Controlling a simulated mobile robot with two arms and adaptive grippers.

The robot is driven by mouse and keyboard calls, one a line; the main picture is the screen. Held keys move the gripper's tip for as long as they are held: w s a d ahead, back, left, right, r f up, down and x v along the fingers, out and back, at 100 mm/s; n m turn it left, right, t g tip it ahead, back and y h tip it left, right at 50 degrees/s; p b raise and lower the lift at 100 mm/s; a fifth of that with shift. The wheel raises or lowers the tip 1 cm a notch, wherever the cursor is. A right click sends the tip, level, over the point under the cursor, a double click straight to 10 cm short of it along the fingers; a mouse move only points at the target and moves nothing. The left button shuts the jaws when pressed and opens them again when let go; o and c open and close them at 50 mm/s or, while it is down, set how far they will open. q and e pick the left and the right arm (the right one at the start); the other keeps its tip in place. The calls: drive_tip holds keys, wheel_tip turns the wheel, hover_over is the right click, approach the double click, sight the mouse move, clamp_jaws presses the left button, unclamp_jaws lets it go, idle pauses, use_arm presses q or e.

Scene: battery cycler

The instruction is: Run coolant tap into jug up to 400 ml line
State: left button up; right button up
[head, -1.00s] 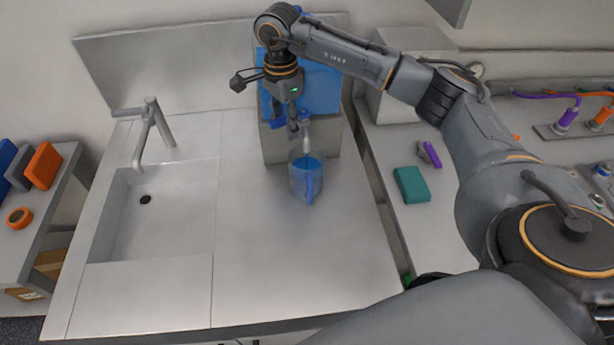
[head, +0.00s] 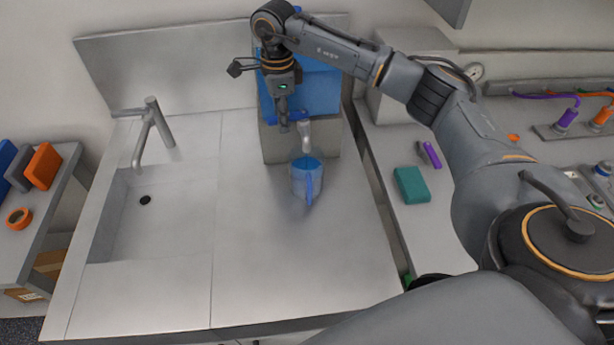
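The coolant tap (head: 305,133) is a pale spout at the front of a grey stand with a blue tank (head: 318,93) behind it. A clear jug (head: 306,183) with blue liquid and a blue handle stands upright on the counter below the spout. Its markings are too small to read, so I cannot tell the level against the 400 ml line. My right gripper (head: 284,122) points down just left of the spout, in front of the tank. Its fingers look close together; whether they touch the tap is unclear. My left gripper is not in view.
A sink (head: 150,225) with its own faucet (head: 148,130) lies to the left. The counter (head: 285,270) in front of the jug is clear. A teal block (head: 411,184) and a purple item (head: 431,154) lie on the right bench. A left shelf holds an orange tape roll (head: 18,218).

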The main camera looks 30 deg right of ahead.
drive_tip(key=shift+w+m, duration=0.3)
drive_tip(key=shift+m, duration=0.3)
drive_tip(key=shift+w+d+m, duration=0.1)
drive_tip(key=shift+m, duration=0.2)
drive_tip(key=shift+w+d, duration=0.1)
drive_tip(key=shift+w, duration=0.05)
drive_tip(key=shift+o, duration=1.2)
drive_tip(key=shift+w, duration=0.1)
